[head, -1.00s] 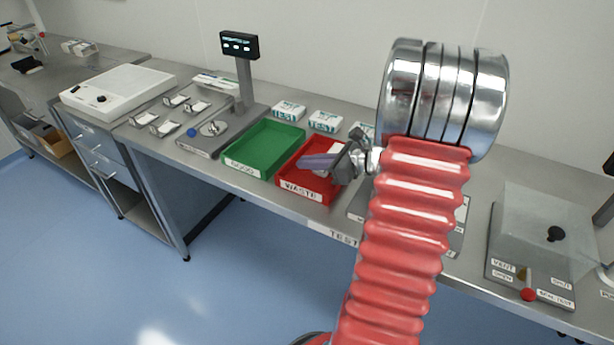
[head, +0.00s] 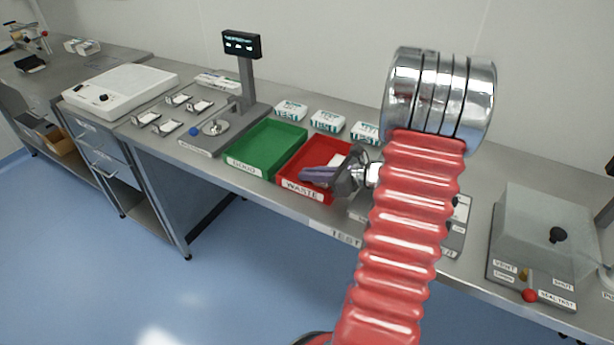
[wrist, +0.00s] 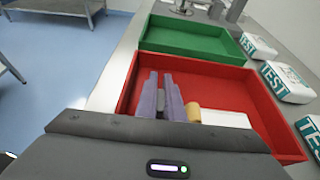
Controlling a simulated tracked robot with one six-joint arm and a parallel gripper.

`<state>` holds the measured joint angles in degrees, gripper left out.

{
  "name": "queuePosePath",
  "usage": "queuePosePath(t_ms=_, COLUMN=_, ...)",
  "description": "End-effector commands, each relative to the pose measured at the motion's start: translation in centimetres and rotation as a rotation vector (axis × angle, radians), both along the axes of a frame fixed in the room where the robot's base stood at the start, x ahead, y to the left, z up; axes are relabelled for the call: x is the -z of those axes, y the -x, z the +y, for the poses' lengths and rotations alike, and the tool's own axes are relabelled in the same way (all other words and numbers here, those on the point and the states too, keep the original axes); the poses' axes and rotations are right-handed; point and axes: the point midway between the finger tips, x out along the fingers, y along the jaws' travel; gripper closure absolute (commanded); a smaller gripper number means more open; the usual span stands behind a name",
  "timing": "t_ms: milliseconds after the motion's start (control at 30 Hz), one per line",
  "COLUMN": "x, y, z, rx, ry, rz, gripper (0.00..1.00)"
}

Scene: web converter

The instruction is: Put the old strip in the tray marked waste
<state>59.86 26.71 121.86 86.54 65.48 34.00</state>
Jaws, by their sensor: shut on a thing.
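The red tray marked WASTE (head: 307,190) stands at the bench's front edge; it fills the middle of the wrist view (wrist: 242,84). My gripper (head: 316,174) reaches over it from the right, its purple fingers low over the tray near the label. In the wrist view the fingers (wrist: 160,100) are nearly closed, with a slim greyish piece between them. I take this piece for the old strip; it is mostly hidden. Whether it touches the tray floor I cannot tell. A white piece (wrist: 225,118) and a tan piece (wrist: 193,113) show in the tray, right of the fingers.
A green tray marked GOOD (head: 266,147) stands just left of the red one. Several white TEST packs (head: 328,121) lie behind the trays. A scale with a post display (head: 241,45) is further left. A clear-lidded box (head: 545,225) stands at the right.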

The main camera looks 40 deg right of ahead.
Motion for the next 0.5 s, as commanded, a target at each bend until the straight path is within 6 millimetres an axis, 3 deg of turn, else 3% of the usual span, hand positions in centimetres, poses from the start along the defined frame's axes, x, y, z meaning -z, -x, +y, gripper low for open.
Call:
queuePosePath(t_ms=200, x=0.19, y=0.01, z=-0.05, rx=0.001, ry=0.000, rz=0.000, gripper=1.00)
queuePosePath(t_ms=233, x=0.20, y=0.02, z=-0.04, rx=0.001, ry=0.000, rz=0.000, gripper=0.91)
queuePosePath(t_ms=500, x=0.17, y=0.03, z=-0.06, rx=0.001, ry=0.000, rz=0.000, gripper=0.74)
